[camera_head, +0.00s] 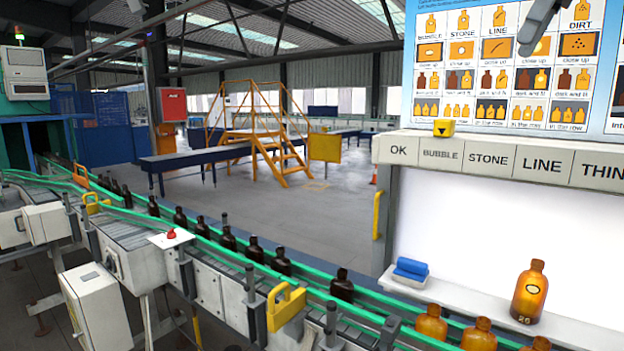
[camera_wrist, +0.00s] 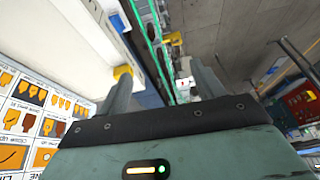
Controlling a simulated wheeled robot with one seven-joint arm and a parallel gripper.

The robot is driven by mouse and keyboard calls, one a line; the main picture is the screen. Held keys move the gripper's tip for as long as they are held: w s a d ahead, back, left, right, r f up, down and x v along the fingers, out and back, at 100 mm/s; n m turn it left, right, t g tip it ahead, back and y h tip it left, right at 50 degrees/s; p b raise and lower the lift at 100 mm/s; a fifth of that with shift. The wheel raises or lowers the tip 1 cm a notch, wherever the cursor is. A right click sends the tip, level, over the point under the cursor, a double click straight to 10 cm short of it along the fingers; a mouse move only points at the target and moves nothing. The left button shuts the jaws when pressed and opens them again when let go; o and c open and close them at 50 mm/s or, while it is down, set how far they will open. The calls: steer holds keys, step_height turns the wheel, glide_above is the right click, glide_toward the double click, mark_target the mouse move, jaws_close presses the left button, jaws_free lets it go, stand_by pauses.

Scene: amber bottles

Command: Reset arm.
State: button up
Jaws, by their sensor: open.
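My gripper (camera_wrist: 162,82) is open in the wrist view, its two grey fingers apart with no bottle between them. Part of it also shows at the top right edge of the head view (camera_head: 540,24), raised in front of the defect chart. An amber bottle (camera_head: 529,294) stands upright on the white shelf at the lower right, well below my gripper. A bright label-like patch and a number mark its side. Several amber bottles stand on the conveyor (camera_head: 375,310), the near ones (camera_head: 431,323) glowing orange, the far ones dark.
A blue folded cloth or block (camera_head: 410,271) lies on the shelf's left end. Bins or signs labelled OK (camera_head: 398,151), BUBBLE, STONE, LINE and more run above the lit panel (camera_head: 460,225). A yellow handle (camera_head: 377,215) projects at the panel's left edge.

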steer(key=s+a+f+m+g+b, duration=0.1)
steer(key=s+a+f, duration=0.1)
steer(key=a+f, duration=0.55)
steer(key=s+a+f+m+b, duration=0.15)
steer(key=a+f, duration=0.25)
steer(key=f, duration=0.7)
steer(key=s+a+f+g+b, duration=0.1)
steer(key=a+f, duration=0.4)
steer(key=f, duration=0.4)
steer(key=s+f+h+b, duration=0.3)
steer(key=s+f, duration=1.7)
steer(key=f, duration=0.3)
steer(key=shift+s+a+f, duration=0.25)
steer(key=shift+s+f, duration=0.1)
steer(key=shift+f, duration=0.05)
steer(key=shift+r, duration=0.15)
